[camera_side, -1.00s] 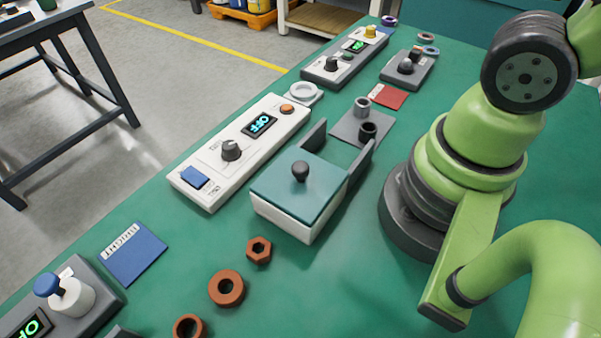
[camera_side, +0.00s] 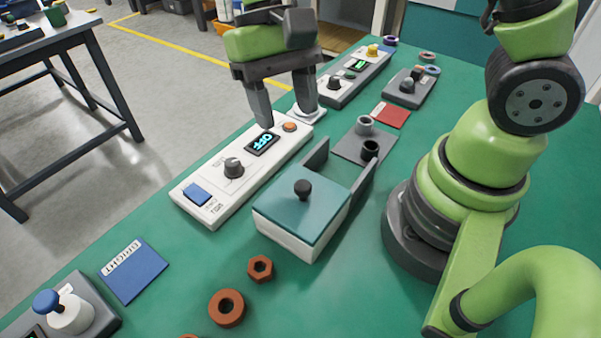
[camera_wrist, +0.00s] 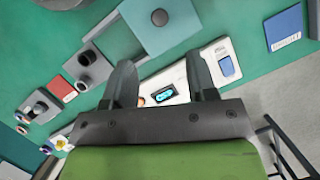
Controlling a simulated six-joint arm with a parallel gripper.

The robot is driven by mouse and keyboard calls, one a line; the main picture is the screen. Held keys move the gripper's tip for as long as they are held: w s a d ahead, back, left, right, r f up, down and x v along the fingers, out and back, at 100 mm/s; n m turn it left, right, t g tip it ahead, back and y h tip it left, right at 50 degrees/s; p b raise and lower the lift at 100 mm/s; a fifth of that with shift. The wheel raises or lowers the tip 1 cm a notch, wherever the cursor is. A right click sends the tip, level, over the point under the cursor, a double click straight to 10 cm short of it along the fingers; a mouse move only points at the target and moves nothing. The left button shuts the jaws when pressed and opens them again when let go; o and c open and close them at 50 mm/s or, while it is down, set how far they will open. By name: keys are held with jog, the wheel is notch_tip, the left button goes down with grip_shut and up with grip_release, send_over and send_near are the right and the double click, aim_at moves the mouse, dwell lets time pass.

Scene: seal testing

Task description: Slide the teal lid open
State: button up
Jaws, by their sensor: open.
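The teal lid (camera_side: 296,212) lies flat on a white box, with a dark round knob (camera_side: 302,189) standing on it. The lid covers the box, and two grey rails reach from the box toward the back right. In the wrist view the lid (camera_wrist: 174,32) shows at the top centre, with its knob (camera_wrist: 160,17). My gripper (camera_side: 290,121) is open and empty, above the far end of the white control panel (camera_side: 218,182), behind and left of the lid. Its two fingers (camera_wrist: 163,80) are apart in the wrist view, and the lid lies beyond their tips.
The white panel has a lit OFF display, a dial, an orange button and a blue switch. A grey plate (camera_side: 350,147) with two small cylinders sits beyond the box. Brown rings (camera_side: 227,307) lie in front. A blue card (camera_side: 133,270) and red card (camera_side: 390,117) lie flat.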

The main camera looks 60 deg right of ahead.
aim_at(302, 184)
jog(key=x, duration=1)
jog(key=shift+s+f, duration=0.15)
jog(key=shift+f, duration=0.15)
